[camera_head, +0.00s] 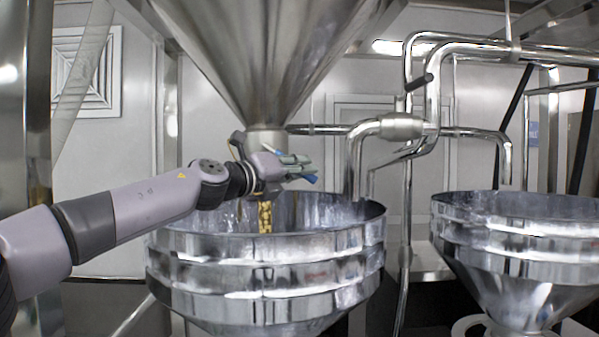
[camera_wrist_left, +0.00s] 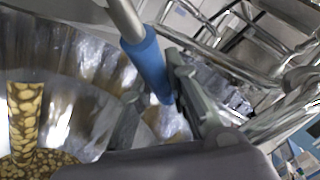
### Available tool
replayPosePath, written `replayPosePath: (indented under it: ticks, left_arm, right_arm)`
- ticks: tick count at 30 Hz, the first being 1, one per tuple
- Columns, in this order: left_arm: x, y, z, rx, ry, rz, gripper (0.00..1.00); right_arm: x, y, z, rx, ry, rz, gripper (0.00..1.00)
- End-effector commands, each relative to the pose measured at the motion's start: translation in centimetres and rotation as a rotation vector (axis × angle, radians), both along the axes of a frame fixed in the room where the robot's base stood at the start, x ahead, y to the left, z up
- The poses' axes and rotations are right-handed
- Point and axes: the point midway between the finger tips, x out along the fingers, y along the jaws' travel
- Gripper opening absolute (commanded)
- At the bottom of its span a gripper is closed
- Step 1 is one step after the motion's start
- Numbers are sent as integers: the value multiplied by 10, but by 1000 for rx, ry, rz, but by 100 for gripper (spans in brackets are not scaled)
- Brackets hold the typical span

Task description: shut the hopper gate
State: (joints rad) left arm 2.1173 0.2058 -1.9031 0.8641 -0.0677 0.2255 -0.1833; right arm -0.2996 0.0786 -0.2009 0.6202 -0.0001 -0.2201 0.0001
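The steel hopper (camera_head: 265,60) hangs at the top centre of the head view, with its outlet (camera_head: 266,139) at the bottom. A column of beans (camera_head: 265,217) falls from it into the wide steel bowl (camera_head: 265,272); the stream also shows in the left wrist view (camera_wrist_left: 25,115). A metal bar with a blue grip (camera_wrist_left: 150,65), seemingly the gate handle, reaches down between the fingers of my left gripper (camera_wrist_left: 158,102). The fingers are apart, and the grip lies nearer the right finger. In the head view my left gripper (camera_head: 299,167) is beside the outlet. My right gripper is not seen.
A second steel bowl (camera_head: 520,235) stands at the right. Bent steel pipes (camera_head: 432,100) run between the hopper and that bowl, close to the right of my left gripper. Beans lie in the bottom of the first bowl (camera_wrist_left: 45,163).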

Motion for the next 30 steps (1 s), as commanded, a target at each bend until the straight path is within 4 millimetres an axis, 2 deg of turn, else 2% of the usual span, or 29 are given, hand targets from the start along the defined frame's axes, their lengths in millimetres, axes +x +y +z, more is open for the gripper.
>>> replayPosePath:
  ticks: [9, 20, 25, 30]
  left_arm:
    - [0, 0, 1, 0, -2, 0, 36]
    - [-2, 2, 0, 1, 0, -1, 36]
    - [-12, 14, 0, 1, -1, 0, 36]
    - [-31, 34, -1, 1, -2, 1, 36]
  right_arm:
    - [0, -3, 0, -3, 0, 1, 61]
    - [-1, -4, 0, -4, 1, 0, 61]
    - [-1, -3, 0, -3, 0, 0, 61]
    - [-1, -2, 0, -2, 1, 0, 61]
